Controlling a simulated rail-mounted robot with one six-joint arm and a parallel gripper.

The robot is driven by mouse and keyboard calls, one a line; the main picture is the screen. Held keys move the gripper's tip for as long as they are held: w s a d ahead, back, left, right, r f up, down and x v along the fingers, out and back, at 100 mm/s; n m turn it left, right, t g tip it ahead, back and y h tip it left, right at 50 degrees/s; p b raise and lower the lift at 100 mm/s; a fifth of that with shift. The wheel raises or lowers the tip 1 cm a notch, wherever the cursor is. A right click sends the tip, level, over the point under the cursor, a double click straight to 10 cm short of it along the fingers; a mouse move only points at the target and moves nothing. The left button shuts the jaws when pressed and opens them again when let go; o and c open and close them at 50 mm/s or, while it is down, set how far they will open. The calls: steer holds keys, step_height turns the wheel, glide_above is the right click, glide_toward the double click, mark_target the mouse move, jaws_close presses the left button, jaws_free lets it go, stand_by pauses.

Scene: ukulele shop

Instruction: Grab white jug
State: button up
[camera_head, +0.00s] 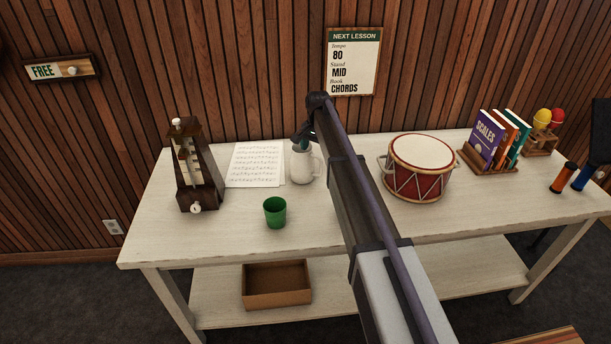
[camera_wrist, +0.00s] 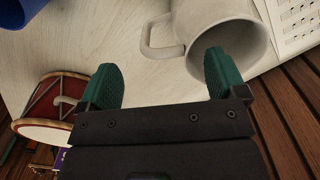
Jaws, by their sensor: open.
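The white jug (camera_head: 302,168) stands upright on the table, left of my arm, with its handle on the right. In the wrist view the jug (camera_wrist: 205,18) is at the top right, its open mouth facing the camera and its handle pointing left. My gripper (camera_head: 303,136) is just above the jug in the head view. In the wrist view my gripper (camera_wrist: 159,65) is open with its green fingers apart. The right finger overlaps the jug's mouth and rim; the left is beyond the handle. I cannot tell whether the right finger is inside or touching.
A green cup (camera_head: 275,212) stands in front of the jug and sheet music (camera_head: 256,164) lies behind left. A metronome (camera_head: 193,170) is further left. A red drum (camera_head: 418,168) is right of my arm, with a book rack (camera_head: 488,161) beyond. A wooden wall (camera_head: 240,60) rises behind.

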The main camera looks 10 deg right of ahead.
mark_target(307, 165)
steer(key=shift+f, duration=0.15)
steer(key=f+b, duration=0.5)
steer(key=shift+w+f, duration=0.2)
steer(key=shift+r, duration=0.25)
steer(key=c, duration=1.4)
steer(key=shift+r+p, duration=0.15)
steer(key=shift+p, duration=0.2)
